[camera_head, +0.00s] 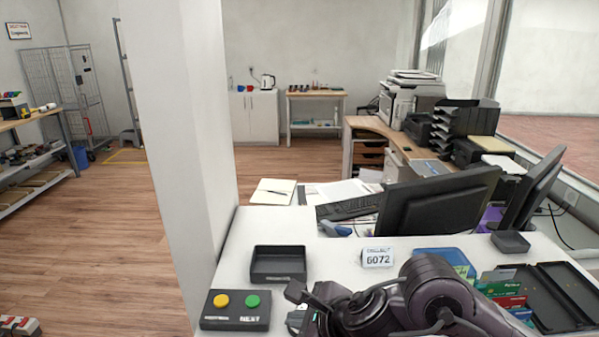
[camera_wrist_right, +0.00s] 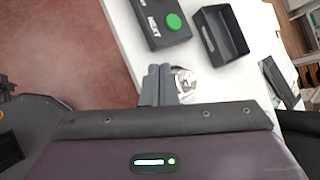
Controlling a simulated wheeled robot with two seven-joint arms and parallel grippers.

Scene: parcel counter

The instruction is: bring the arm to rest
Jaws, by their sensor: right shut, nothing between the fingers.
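My right arm (camera_head: 435,295) comes in from the lower right of the head view and reaches left over the counter. My right gripper (camera_head: 298,291) is shut and empty, just right of the button box (camera_head: 234,322). In the right wrist view the shut fingers (camera_wrist_right: 158,84) stand at the counter's edge, beside a small silvery object (camera_wrist_right: 185,82) that I cannot identify. That object is partly hidden behind the gripper in the head view. My left gripper is in neither view.
The button box has a yellow and a green button. A black tray (camera_head: 279,265) lies behind it. A number sign (camera_head: 377,257), cards (camera_head: 500,287), a black case (camera_head: 560,300) and monitors (camera_head: 440,203) crowd the right. A white pillar (camera_head: 185,120) stands left.

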